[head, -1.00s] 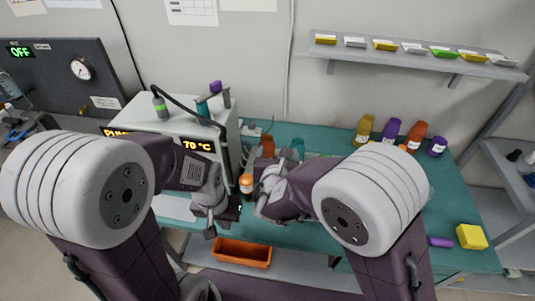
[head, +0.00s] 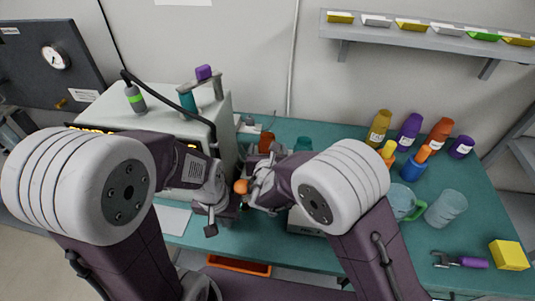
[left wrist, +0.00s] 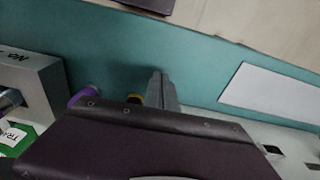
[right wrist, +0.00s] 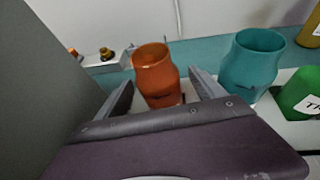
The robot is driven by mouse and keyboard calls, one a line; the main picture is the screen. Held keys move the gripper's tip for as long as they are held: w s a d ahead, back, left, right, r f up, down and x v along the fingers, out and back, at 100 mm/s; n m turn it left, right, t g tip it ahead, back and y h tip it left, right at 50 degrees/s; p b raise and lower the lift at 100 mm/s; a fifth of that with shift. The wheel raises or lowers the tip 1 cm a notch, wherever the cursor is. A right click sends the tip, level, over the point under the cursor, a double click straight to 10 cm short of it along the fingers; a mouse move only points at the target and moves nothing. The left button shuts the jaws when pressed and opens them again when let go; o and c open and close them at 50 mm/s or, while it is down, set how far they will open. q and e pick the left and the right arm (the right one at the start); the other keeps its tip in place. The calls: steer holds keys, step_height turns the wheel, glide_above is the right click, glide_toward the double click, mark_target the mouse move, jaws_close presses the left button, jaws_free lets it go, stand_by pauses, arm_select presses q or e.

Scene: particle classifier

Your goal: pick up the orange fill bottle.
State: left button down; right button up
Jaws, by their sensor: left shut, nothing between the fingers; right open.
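An open-topped orange vessel (head: 266,142) stands at the back of the teal table beside the white machine. In the right wrist view, this orange vessel (right wrist: 155,75) is upright ahead of and between my spread fingers, with no clear contact. My right gripper (head: 256,190) is open. An orange-topped bottle (head: 241,187) shows between my grippers, its lower part hidden. Another orange bottle (head: 439,134) with a white label stands at the back right; I cannot tell which is the fill bottle. My left gripper (head: 226,218) is shut and empty, low over the table's front; its fingers (left wrist: 160,88) show together.
The white machine (head: 222,110) bounds the left. Purple and yellow bottles, a glass beaker (head: 446,208) and a yellow block (head: 509,255) occupy the right side.

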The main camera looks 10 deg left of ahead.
mark_target(268, 135)
steer(key=x, duration=0.4)
steer(key=shift+f, duration=0.15)
steer(key=shift+s, duration=0.15)
steer(key=c, duration=0.3)
jaws_close()
steer(key=shift+r, duration=0.2)
step_height(268, 135, up, 4)
steer(key=shift+d+r+p, duration=0.1)
steer(key=shift+r+p, duration=0.1)
steer(key=shift+p, duration=0.1)
steer(key=s+d+r, duration=0.6)
steer(key=s+d, duration=0.1)
steer(key=d, duration=0.1)
steer(key=shift+s+d+r+b, duration=0.2)
steer(key=shift+s+d+b, duration=0.05)
steer(key=shift+s+b, duration=0.05)
